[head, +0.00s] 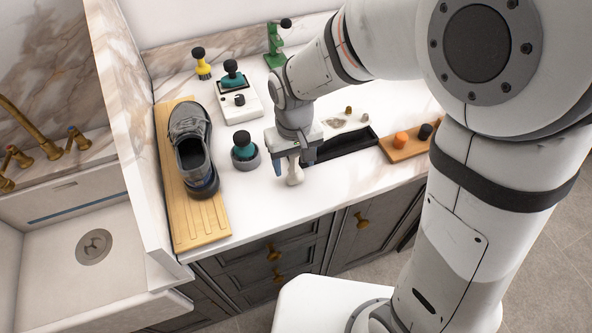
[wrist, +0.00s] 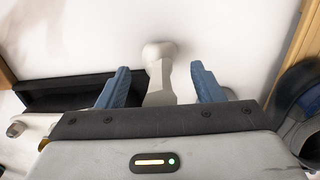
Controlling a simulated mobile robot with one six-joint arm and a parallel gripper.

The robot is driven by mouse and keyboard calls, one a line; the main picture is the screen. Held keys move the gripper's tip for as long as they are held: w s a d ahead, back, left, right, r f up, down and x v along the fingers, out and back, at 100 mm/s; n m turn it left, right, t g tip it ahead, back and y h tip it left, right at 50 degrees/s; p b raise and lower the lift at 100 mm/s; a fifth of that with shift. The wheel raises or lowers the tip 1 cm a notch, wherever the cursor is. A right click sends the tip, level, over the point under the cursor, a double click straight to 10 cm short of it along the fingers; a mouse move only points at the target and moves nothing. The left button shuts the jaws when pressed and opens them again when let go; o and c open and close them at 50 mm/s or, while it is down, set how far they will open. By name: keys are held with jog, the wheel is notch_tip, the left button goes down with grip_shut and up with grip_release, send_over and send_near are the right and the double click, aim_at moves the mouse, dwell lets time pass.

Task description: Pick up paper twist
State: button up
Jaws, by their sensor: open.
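The paper twist (head: 294,174) is a small off-white piece with a rounded end near the front of the white counter. In the wrist view the paper twist (wrist: 159,72) lies between the two blue fingers, with a gap on each side. My gripper (head: 292,163) is open, pointing down over it. The wrist view shows the open fingertips (wrist: 159,70) on either side of the twist. The twist's near end is hidden behind the gripper body.
A grey shoe (head: 190,145) stands on a wooden board (head: 200,232) at left. A wooden tray (head: 394,157) lies farther right. Counter in front is clear.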

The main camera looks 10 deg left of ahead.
jog(key=shift+f, duration=0.75)
jog(key=shift+c, duration=0.5)
jog(key=c, duration=0.9)
jog(key=shift+o, duration=0.2)
